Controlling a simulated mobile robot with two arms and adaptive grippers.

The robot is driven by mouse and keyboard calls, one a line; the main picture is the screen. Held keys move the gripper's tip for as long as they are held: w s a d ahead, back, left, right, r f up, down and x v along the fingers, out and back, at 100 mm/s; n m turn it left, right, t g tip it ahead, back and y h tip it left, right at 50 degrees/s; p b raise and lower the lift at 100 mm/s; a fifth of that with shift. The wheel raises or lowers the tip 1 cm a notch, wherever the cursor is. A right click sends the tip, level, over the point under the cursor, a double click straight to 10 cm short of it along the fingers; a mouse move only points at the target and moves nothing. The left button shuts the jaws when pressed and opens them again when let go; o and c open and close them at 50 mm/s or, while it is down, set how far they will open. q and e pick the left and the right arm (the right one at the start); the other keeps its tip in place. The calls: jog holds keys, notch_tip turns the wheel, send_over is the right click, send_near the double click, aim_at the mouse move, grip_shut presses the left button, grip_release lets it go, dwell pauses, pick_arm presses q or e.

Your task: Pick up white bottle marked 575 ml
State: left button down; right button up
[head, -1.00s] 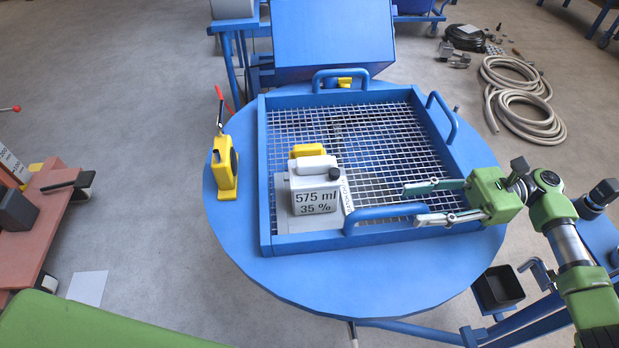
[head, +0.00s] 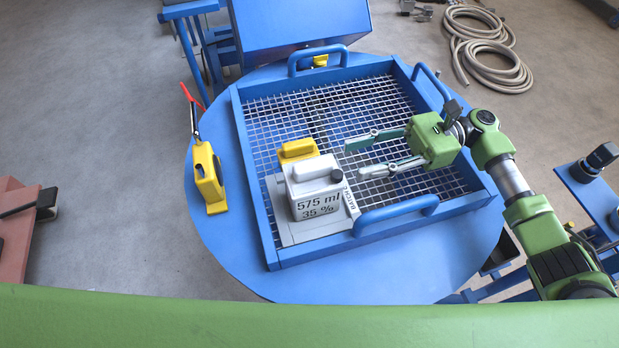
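The white bottle (head: 318,190) marked 575 ml and 35 % stands upright in the blue-framed mesh tray, with a dark cap at its upper right. It stands on or by a grey plate (head: 285,224) at the tray's near left. My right gripper (head: 353,161) points left toward the bottle from its right side. Its two fingers are apart with nothing between them, and the tips are just short of the bottle; contact is not visible. My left gripper is not in view.
The tray (head: 251,197) has raised walls and blue handles (head: 396,215); it sits on a round blue table (head: 215,240). A yellow container (head: 297,150) is right behind the bottle. A yellow device with a red lever (head: 207,180) stands left of the tray. The mesh behind the gripper is clear.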

send_near(293, 174)
jog(key=a, duration=0.1)
jog(key=x, duration=0.2)
jog(key=p+x, duration=0.2)
jog(key=x, duration=0.1)
jog(key=shift+s+a+r, duration=0.2)
jog(key=shift+s+r, duration=0.1)
jog(key=shift+s, duration=0.1)
grip_shut()
